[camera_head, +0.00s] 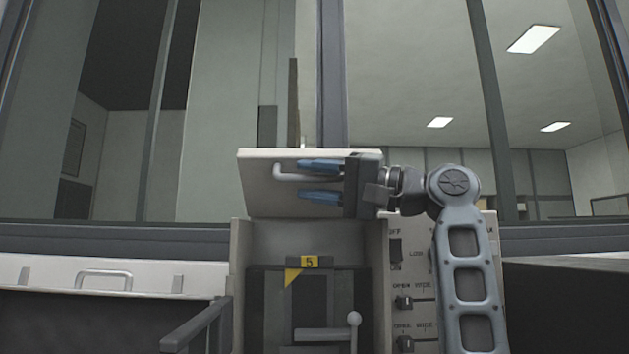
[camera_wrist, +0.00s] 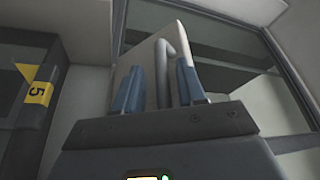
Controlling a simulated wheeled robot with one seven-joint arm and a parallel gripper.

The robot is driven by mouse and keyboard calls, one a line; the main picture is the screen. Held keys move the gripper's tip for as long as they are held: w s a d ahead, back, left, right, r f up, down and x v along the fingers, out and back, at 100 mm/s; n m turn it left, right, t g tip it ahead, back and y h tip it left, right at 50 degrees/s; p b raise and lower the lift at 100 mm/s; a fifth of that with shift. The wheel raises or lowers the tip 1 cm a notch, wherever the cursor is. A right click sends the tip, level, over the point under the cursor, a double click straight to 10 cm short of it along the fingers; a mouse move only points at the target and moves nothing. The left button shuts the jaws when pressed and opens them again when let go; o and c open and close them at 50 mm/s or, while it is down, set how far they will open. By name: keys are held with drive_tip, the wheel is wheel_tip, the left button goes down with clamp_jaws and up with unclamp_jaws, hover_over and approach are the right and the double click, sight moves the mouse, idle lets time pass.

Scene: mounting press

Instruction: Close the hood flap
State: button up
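The hood flap (camera_head: 262,196) is a pale panel standing raised above the open top of the mounting press. A grey bent bar handle (camera_head: 284,177) sticks out from its face. My gripper (camera_head: 303,180) reaches in from the right, with one blue finger above the handle and one below it. In the wrist view the flap (camera_wrist: 147,62) and its handle (camera_wrist: 167,68) lie ahead, and the handle shows between the two spread fingers of my gripper (camera_wrist: 160,85). Gaps show on both sides of the bar, so the fingers are open around it. Whether either finger touches the flap is hard to tell.
Below the flap is the press body with a yellow "5" label (camera_head: 309,262) and a lever (camera_head: 354,320). A control panel (camera_head: 403,262) with switches stands to its right. A dark rail (camera_head: 197,325) lies front left. Framed glass windows rise close behind.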

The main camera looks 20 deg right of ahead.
drive_tip(key=shift+d, duration=0.1)
drive_tip(key=b+v, duration=0.1)
drive_tip(key=v, duration=0.6)
drive_tip(key=shift+s+d, duration=0.25)
drive_tip(key=shift+c, duration=0.3)
